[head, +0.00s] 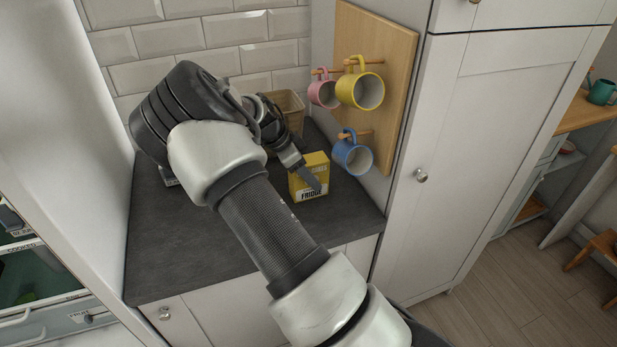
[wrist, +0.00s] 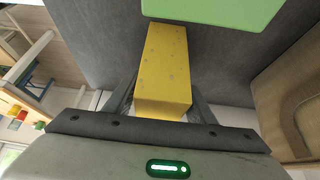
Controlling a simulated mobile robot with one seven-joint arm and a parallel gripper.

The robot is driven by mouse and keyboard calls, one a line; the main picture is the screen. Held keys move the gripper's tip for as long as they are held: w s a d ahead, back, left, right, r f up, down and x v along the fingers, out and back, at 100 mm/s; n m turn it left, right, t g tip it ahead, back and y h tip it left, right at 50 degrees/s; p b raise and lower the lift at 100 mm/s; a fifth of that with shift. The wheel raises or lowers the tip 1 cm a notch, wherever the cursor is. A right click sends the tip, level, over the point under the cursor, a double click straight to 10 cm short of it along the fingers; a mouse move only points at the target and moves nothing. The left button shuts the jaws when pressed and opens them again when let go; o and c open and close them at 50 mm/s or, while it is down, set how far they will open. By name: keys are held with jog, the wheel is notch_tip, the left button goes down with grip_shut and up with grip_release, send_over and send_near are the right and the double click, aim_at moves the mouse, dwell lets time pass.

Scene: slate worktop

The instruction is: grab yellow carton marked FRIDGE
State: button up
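The yellow carton (head: 313,192) marked FRIDGE stands upright on the dark slate worktop, below the blue mug. In the wrist view the carton (wrist: 165,70) lies between the two fingers of my gripper (wrist: 164,92), one on each side. The fingers look very close to its sides, but I cannot tell whether they press on it. The far finger is hidden in the head view.
Pink (head: 323,93), yellow (head: 366,92) and blue (head: 354,156) mugs hang on a wooden peg board (head: 400,60) just right of the carton. A wicker basket (head: 292,105) stands behind. A light green object (wrist: 215,12) shows near the carton. The worktop's front left (head: 180,240) is clear.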

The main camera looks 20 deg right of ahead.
jog(key=c, duration=0.9)
jog(key=shift+c, duration=0.2)
jog(key=shift+r, duration=0.1)
